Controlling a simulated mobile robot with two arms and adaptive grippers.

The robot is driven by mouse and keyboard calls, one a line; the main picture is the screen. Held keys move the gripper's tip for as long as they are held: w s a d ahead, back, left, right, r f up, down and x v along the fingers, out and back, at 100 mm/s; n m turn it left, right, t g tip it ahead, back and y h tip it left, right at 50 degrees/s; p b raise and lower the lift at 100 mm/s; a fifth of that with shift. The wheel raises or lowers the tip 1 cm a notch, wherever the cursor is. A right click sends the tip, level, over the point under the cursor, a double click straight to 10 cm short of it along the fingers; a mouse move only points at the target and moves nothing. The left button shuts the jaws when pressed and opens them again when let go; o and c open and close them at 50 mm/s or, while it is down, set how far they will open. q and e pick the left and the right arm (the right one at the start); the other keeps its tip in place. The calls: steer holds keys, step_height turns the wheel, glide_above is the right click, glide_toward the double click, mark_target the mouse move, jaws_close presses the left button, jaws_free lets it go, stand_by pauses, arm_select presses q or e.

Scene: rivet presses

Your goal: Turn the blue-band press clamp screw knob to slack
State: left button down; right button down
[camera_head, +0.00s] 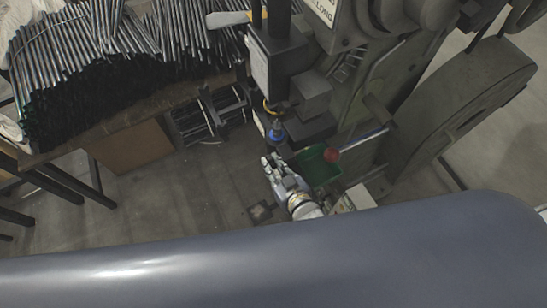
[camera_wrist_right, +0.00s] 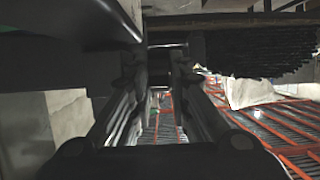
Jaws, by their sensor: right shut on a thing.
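The grey-green press (camera_head: 300,65) stands in the middle of the head view. A blue band (camera_head: 278,131) shows low on its head. My right gripper (camera_head: 271,161) is just below this band, at the press's front. In the right wrist view my right gripper (camera_wrist_right: 160,75) has its two fingers on either side of a small dark piece, and it is shut on it. This is likely the clamp screw knob, but the fingers and shadow hide its shape and turn angle. My left gripper is not in view.
A red ball-ended lever (camera_head: 331,155) and a green bin (camera_head: 317,168) are close to the right of my right gripper. A table (camera_head: 150,100) piled with metal rods stands at the left. A large flywheel guard (camera_head: 460,110) is at the right. Open floor lies at the lower left.

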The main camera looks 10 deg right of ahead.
steer(key=shift+w+r+g+p, duration=0.1)
steer(key=shift+r+g+p, duration=0.35)
steer(key=shift+p, duration=0.25)
arm_select(q)
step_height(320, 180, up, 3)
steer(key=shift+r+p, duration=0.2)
steer(key=shift+p, duration=0.25)
arm_select(e)
steer(key=shift+f+g+h, duration=0.15)
steer(key=shift+g+h, duration=0.15)
steer(key=shift+g, duration=0.25)
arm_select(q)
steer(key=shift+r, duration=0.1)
arm_select(e)
steer(key=shift+w+a+g, duration=0.1)
steer(key=shift+g, duration=0.2)
steer(key=c, duration=1.5)
jaws_free()
steer(key=shift+f, duration=0.1)
steer(key=v, duration=1.2)
